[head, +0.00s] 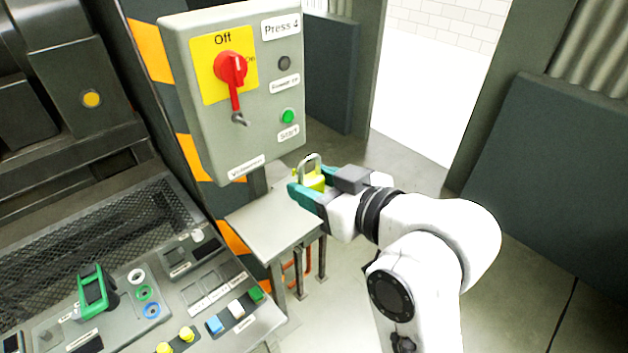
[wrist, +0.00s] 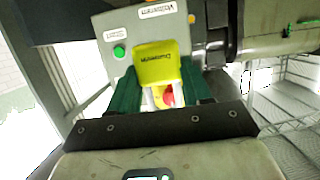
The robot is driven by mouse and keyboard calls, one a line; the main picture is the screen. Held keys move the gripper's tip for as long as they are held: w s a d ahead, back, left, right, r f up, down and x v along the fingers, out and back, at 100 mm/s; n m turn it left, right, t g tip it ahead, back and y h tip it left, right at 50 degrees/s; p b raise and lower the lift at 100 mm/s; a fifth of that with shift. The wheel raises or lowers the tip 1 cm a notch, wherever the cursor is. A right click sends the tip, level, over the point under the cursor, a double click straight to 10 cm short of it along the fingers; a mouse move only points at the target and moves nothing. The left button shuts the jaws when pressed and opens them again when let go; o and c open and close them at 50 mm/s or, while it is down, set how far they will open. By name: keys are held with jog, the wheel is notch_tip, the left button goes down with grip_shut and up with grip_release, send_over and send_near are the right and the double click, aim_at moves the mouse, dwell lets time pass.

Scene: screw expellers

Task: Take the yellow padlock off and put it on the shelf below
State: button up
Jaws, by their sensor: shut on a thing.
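The yellow padlock (head: 314,181) with its grey shackle upward is held between the green fingers of my gripper (head: 308,188). My gripper is shut on it. The padlock is apart from the grey switch box, in front of its lower right, above the small grey shelf (head: 268,222). The padlock body (wrist: 158,63) also shows in the wrist view between the fingertips of my gripper (wrist: 160,88). The red rotary switch (head: 233,72) on the box has its handle pointing down, with a small metal tab (head: 239,118) under it. The bare shelf top shows nothing lying on it.
The grey switch box (head: 190,100) stands above the shelf, with a green button (head: 288,116). Open floor lies to the right.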

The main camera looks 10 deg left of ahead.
jog(key=s+d+p, duration=0.1)
jog(key=s+d, duration=0.3)
jog(key=d, duration=0.1)
jog(key=shift+d, duration=0.2)
dwell(1.2)
jog(key=shift+s, duration=0.1)
dwell(0.3)
